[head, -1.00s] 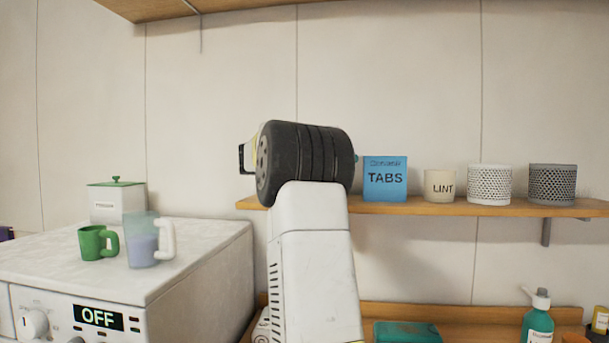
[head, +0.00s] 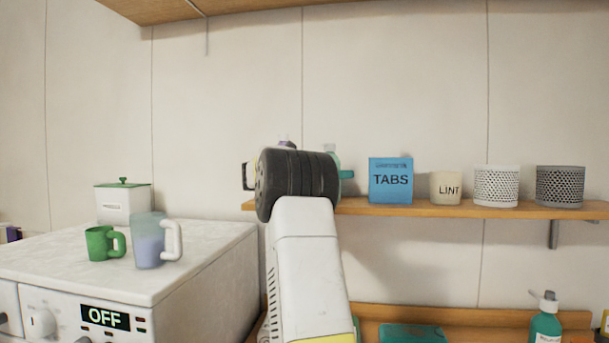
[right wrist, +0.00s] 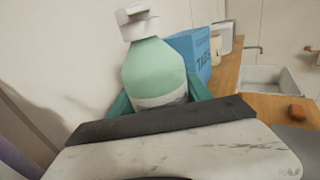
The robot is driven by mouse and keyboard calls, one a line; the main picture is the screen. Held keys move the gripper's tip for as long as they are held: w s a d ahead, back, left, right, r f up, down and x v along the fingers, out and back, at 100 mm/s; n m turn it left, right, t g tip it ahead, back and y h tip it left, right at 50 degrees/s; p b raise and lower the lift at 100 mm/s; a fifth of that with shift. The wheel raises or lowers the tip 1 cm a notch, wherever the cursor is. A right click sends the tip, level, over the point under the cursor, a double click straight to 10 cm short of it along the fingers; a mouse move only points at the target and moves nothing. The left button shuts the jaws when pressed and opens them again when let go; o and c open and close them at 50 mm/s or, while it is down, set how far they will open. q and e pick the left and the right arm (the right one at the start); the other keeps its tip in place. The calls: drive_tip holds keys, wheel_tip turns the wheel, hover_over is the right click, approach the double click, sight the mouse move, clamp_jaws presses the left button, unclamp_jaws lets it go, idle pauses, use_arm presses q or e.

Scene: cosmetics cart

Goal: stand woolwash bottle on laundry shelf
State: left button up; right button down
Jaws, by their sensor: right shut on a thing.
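The woolwash bottle, a pale green bottle with a white pump top (right wrist: 155,70), is upright or nearly so in the right wrist view. My right gripper (right wrist: 160,100) is shut on it, with a teal finger on each side. In the head view my dark wrist hides most of the bottle; a sliver of pale green (head: 331,152) shows above it. The wooden laundry shelf (head: 430,209) runs along the wall, and the wrist is in front of its left end. The bottle's base is hidden, so I cannot tell whether it touches the shelf. My left gripper is not in view.
A blue TABS box (head: 390,181) stands on the shelf just right of the gripper. A LINT cup (head: 446,187), a white basket (head: 496,186) and a grey basket (head: 560,187) follow. Mugs stand on the washer (head: 200,245) at left. Another pump bottle (head: 545,325) is lower right.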

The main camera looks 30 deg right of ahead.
drive_tip(key=c, duration=0.8)
unclamp_jaws()
drive_tip(key=shift+f, duration=0.1)
drive_tip(key=o, duration=0.3)
drive_tip(key=a, duration=0.4)
drive_tip(key=w+a, duration=0.1)
drive_tip(key=a, duration=0.7)
drive_tip(key=shift+w, duration=0.15)
